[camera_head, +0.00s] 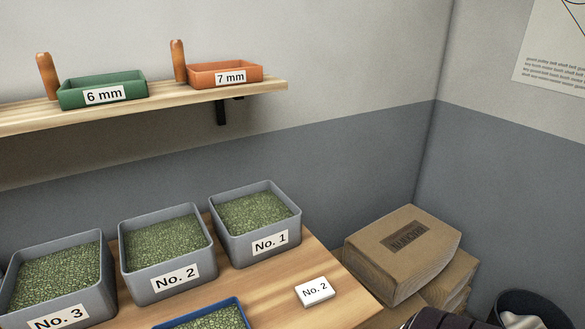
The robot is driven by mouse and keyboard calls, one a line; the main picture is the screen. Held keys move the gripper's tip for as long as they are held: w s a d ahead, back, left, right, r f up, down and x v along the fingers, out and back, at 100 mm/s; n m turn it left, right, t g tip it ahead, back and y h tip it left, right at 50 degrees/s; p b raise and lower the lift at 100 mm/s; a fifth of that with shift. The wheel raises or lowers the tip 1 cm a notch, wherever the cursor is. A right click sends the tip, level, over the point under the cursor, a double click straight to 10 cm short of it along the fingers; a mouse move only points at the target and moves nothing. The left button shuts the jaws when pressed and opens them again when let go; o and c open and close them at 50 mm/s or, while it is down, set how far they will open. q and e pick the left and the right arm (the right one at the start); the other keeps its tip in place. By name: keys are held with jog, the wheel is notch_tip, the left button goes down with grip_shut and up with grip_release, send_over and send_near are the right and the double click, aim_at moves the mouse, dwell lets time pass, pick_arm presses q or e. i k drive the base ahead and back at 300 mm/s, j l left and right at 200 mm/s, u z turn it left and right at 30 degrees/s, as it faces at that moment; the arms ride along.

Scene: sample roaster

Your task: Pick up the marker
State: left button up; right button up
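A small white block (316,291) labelled "No. 2" lies on the wooden table near its right edge; it is the only loose marker-like thing I see. It lies apart from the grey bins, in front of and to the right of the "No. 1" bin (258,242). No gripper fingers show in the head view. A black ridged part at the bottom edge is cut off, and I cannot tell what it is.
Grey bins of green beans labelled "No. 2" (171,282) and "No. 3" (62,319) stand left. A blue-rimmed container (238,304) is cut off below. Boxes (401,250) stand right of the table. A shelf (215,98) holds green (103,91) and orange (226,74) trays.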

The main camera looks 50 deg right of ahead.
aim_at(312, 294)
jog(key=k+z, duration=0.1)
jog(key=z, duration=1.55)
jog(key=k+l, duration=0.1)
jog(key=l, duration=0.5)
